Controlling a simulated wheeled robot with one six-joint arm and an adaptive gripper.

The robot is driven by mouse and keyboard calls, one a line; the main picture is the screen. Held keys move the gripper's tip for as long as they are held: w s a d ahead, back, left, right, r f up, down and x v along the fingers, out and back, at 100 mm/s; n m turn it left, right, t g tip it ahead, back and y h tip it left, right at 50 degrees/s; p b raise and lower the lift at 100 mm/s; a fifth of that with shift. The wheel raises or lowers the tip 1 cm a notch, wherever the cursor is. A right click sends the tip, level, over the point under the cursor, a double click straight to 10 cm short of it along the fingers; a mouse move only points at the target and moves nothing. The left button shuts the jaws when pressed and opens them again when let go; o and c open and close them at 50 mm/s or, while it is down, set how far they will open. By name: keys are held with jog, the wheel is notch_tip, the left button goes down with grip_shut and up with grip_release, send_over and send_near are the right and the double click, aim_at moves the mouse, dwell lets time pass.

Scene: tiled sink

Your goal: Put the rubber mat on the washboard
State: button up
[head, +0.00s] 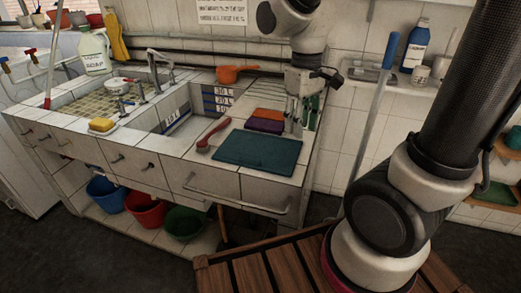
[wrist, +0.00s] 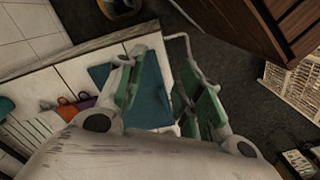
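A flat, dark teal mat (head: 258,152), which looks like the rubber mat, lies at the front right of the tiled counter. My gripper (head: 302,122) is over the counter's right side, behind and right of the mat, pointing down. In the wrist view my gripper (wrist: 163,82) has its green-padded fingers spread, with the mat (wrist: 152,92) showing beyond and between them. Nothing is held. A ridged pale surface (head: 262,90) at the counter's back right may be the washboard; I cannot tell for sure. It seems to show in the wrist view (wrist: 35,132) as pale stripes.
An orange scoop (head: 236,74) stands at the back. A blue-handled pole (head: 373,125) stands right of the counter.

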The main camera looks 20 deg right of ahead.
jog(key=w+a+f+n, duration=0.4)
jog(key=w+a+f, duration=0.2)
jog(key=a+f, duration=0.15)
jog(key=n, duration=0.2)
send_over(250, 158)
jog(key=shift+d+f, duration=0.25)
jog(key=shift+f, duration=0.25)
jog(key=f, duration=0.7)
jog(key=shift+a+f, duration=0.2)
jog(key=shift+f, duration=0.15)
grip_shut()
